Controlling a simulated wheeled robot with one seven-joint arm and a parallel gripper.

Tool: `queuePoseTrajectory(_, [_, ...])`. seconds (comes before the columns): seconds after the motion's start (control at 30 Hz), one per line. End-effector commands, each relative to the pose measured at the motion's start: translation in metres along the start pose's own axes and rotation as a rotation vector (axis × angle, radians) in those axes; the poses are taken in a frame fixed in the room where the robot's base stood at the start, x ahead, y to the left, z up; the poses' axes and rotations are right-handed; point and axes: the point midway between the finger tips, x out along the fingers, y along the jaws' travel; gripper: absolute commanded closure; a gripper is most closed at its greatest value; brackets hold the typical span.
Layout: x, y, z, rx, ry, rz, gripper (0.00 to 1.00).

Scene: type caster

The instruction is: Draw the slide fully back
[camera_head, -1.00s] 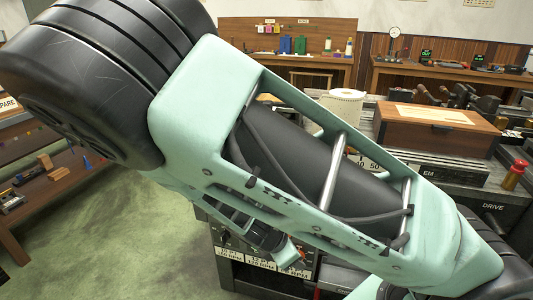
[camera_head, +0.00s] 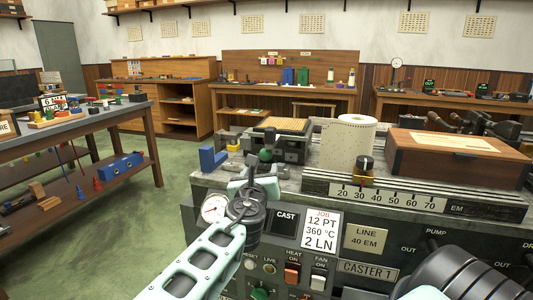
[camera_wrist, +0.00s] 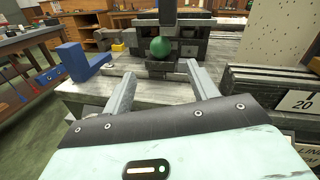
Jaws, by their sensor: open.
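A green ball knob (camera_head: 266,155) stands at the front of a dark metal block assembly (camera_head: 291,148) on the caster's top. In the wrist view the green knob (camera_wrist: 161,47) is ahead of my gripper, roughly centred between the fingers. My gripper (camera_head: 262,173) is open and empty over the caster's front left edge, and its fingers (camera_wrist: 160,72) seem short of the knob. The knob probably belongs to the slide; the slide's body and travel cannot be clearly told apart from the blocks.
A blue angled block (camera_head: 212,159) sits left of the assembly. To the right are a paper roll (camera_head: 346,146), a numbered EM scale (camera_head: 388,197) with a black-and-brass knob (camera_head: 364,168), and a wooden box (camera_head: 458,156). The front panel (camera_head: 285,222) carries switches and a gauge.

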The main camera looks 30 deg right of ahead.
Motion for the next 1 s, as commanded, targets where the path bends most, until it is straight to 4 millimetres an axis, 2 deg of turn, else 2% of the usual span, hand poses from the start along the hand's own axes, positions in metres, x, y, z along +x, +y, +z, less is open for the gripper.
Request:
queuePoseTrajectory(0.03, [0.011, -0.001, -0.001, 0.001, 0.003, -0.003, 0.41])
queuePoseTrajectory(0.4, [0.088, -0.002, -0.001, 0.004, 0.003, -0.004, 0.41])
queuePoseTrajectory(0.6, [0.123, -0.002, -0.001, 0.003, 0.003, -0.003, 0.41])
queuePoseTrajectory(0.8, [0.142, -0.001, -0.001, 0.003, 0.003, -0.002, 0.41])
queuePoseTrajectory(1.0, [0.146, -0.001, -0.001, 0.003, 0.003, -0.001, 0.41])
